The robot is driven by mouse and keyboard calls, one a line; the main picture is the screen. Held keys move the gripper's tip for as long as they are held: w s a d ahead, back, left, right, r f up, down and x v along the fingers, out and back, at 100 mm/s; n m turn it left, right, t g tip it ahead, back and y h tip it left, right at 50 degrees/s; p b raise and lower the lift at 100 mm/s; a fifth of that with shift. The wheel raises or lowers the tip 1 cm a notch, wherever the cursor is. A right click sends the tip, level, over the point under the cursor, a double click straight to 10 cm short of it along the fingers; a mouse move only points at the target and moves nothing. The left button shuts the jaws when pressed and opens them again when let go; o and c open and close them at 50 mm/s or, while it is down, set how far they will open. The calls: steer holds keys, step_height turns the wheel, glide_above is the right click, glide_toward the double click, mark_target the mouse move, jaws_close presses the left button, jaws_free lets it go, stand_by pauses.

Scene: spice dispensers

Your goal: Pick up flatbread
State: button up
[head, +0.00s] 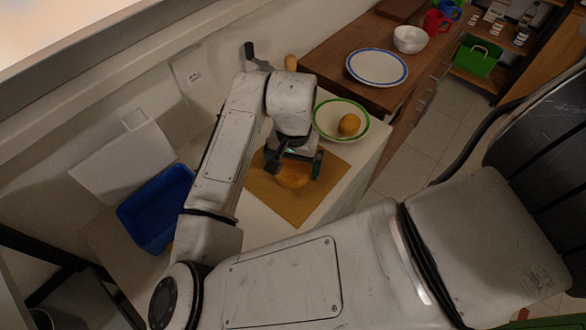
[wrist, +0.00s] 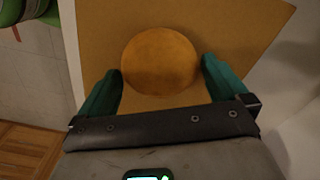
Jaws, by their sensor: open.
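The flatbread (head: 294,175) is a round orange-brown disc lying on a tan mat (head: 318,200) on the white counter. In the wrist view the flatbread (wrist: 160,60) shows from above, just ahead of and partly between the two green fingers. My gripper (head: 293,163) hangs over the mat, pointing down at the flatbread and hiding part of it. In the wrist view my gripper (wrist: 163,78) is open, with one finger on each side of the flatbread's near half. I cannot tell whether the fingers touch it.
A blue-rimmed plate (head: 377,67) and a white bowl (head: 410,39) stand on the wooden cabinet. A blue bin (head: 155,208) is at the left.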

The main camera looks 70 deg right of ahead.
steer(key=shift+f, duration=0.1)
steer(key=c, duration=0.9)
steer(key=shift+r, duration=0.35)
step_height(320, 180, up, 2)
steer(key=shift+r, duration=0.1)
steer(key=s+a+r+p, duration=0.2)
steer(key=s+r, duration=0.1)
steer(key=s, duration=0.1)
steer(key=s+a+r+p, duration=0.2)
steer(key=s+r, duration=0.2)
steer(key=s+a+r+p, duration=0.2)
steer(key=s+r, duration=0.1)
steer(key=s, duration=0.1)
steer(key=shift+s+a+r, duration=0.1)
steer(key=shift+a+r, duration=0.05)
steer(key=shift+a, duration=0.2)
